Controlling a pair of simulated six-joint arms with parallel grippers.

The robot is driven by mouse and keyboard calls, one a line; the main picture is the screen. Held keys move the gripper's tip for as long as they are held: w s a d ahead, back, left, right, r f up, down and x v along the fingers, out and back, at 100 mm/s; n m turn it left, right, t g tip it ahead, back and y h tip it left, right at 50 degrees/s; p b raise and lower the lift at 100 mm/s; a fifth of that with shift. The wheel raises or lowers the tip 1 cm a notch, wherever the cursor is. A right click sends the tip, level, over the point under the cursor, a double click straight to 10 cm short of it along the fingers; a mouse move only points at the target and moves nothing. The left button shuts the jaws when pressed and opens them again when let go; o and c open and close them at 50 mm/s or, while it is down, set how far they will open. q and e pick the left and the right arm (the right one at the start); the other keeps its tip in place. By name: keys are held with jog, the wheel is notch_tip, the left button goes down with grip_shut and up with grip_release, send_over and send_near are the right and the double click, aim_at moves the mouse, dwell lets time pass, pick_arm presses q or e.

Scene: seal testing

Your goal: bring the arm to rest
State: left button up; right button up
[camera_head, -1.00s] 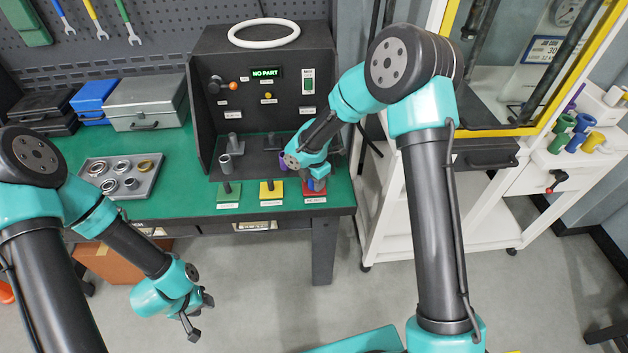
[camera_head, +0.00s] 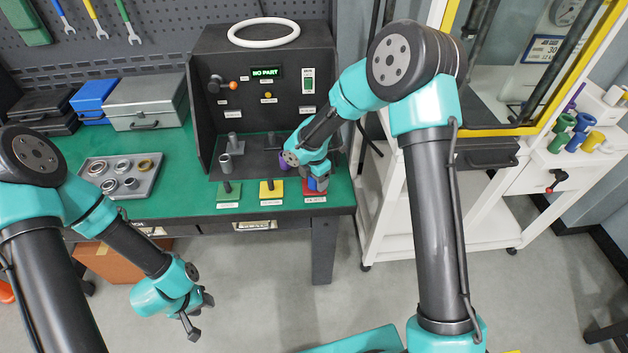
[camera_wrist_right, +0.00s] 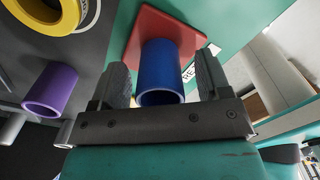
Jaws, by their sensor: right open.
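My right gripper (camera_head: 318,182) is over the red pad (camera_head: 314,196) at the front right of the bench. In the right wrist view its two fingers (camera_wrist_right: 161,80) are open, one on each side of a blue tube (camera_wrist_right: 160,72). The tube stands on the red pad (camera_wrist_right: 147,22); gaps show between it and the fingers. In the head view the blue tube is mostly hidden by the gripper. My left gripper (camera_head: 198,314) hangs empty in front of the bench at lower left, its fingers apart.
A purple tube (camera_wrist_right: 50,88) and a yellow ring part (camera_wrist_right: 60,12) are near the right gripper. Green (camera_head: 228,192) and yellow (camera_head: 271,190) pads lie left of it. The black test box (camera_head: 205,110) reads NO PART. A grey tray (camera_head: 145,185) holds several rings.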

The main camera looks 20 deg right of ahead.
jog(key=shift+r, duration=4)
